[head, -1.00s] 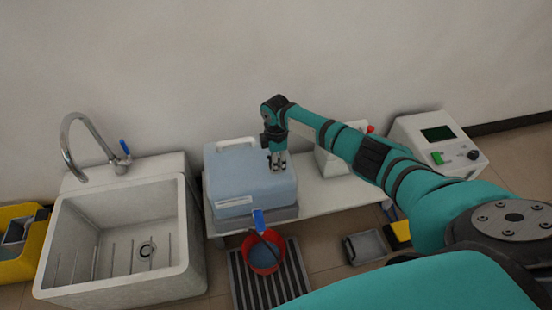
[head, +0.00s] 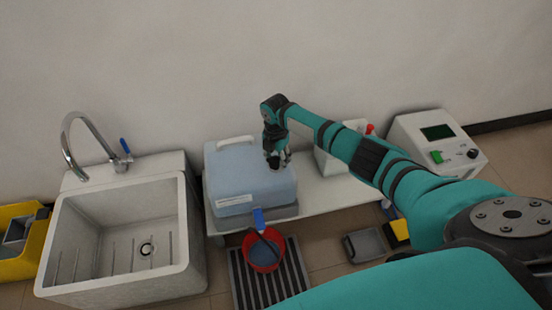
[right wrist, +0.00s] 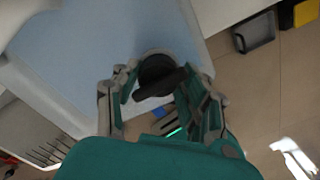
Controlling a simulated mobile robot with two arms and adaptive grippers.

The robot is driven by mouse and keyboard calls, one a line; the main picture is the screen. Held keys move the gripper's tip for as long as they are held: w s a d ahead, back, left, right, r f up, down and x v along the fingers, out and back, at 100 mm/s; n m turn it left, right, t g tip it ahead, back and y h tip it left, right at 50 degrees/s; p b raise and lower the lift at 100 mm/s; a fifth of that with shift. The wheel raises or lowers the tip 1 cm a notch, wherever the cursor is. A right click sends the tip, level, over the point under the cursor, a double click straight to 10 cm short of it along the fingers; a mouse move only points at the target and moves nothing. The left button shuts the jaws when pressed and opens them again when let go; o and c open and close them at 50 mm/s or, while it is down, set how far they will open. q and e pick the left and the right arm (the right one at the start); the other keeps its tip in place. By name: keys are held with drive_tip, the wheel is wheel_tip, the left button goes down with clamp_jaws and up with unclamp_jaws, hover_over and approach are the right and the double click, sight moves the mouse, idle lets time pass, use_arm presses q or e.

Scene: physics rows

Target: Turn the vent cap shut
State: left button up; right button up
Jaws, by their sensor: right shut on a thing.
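The vent cap (right wrist: 158,76) is a dark round cap with a raised bar, on top of a pale blue container (head: 238,172) with a white handle. In the right wrist view the cap sits between the fingers of my right gripper (right wrist: 160,98), which is shut on it. In the head view my right gripper (head: 277,160) points down onto the right part of the container's top and hides most of the cap. A blue tap (head: 259,217) sticks out at the container's front. My left gripper is not in view.
The container stands on a white bench (head: 325,192). A red bucket (head: 263,252) stands below the tap on a striped mat (head: 240,285). A sink (head: 110,285) is at left, and a device with a screen (head: 437,145) at right.

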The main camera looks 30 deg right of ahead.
sight(275, 158)
drive_tip(key=shift+w+a+r+n, duration=0.15)
drive_tip(key=shift+w+r+n, duration=0.05)
drive_tip(key=shift+n, duration=0.1)
drive_tip(key=o, duration=1.1)
drive_tip(key=shift+f, duration=0.1)
drive_tip(key=shift+o, duration=0.2)
drive_tip(key=shift+s, duration=0.1)
wheel_tip(275, 158, up, 12)
